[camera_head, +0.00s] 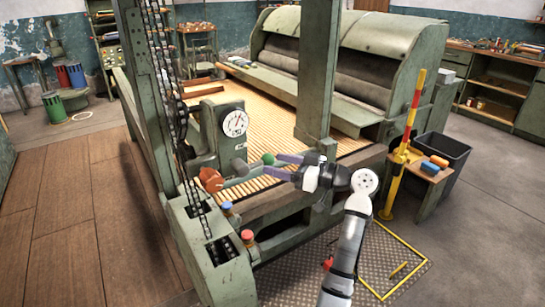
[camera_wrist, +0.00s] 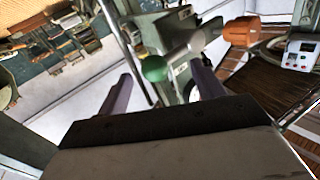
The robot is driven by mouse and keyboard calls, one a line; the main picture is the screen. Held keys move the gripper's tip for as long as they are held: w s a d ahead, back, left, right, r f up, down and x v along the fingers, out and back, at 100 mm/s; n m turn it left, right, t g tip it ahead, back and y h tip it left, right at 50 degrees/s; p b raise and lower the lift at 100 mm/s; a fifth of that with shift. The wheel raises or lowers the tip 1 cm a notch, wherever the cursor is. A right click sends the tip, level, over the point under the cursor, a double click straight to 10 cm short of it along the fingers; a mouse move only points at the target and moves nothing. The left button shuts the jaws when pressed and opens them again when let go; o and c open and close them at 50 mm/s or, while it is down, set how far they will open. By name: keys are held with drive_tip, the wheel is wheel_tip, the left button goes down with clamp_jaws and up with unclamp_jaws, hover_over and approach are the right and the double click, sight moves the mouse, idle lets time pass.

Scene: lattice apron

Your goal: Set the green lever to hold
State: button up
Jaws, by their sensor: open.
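The green lever's round knob (camera_head: 268,159) is at the front of the green machine head, next to a grey cylindrical part (camera_head: 240,167). It shows clearly in the wrist view (camera_wrist: 154,68), on a short light arm. My gripper (camera_head: 270,166) is open, with its two purple fingers pointing left toward the knob. In the wrist view the knob appears between my fingertips (camera_wrist: 160,73), and I see no clear contact. I cannot tell how far it is between them. I can read no hold mark.
An orange-brown knob (camera_head: 210,179) is left of the lever; it also shows in the wrist view (camera_wrist: 243,30). A dial gauge (camera_head: 235,123) is above. A green post (camera_head: 317,75) stands close behind my gripper. Blue (camera_head: 227,207) and red (camera_head: 247,236) buttons are in front.

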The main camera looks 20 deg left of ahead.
drive_tip(key=shift+w+a, duration=0.1)
drive_tip(key=shift+a, duration=1.1)
drive_tip(key=c, duration=1.4)
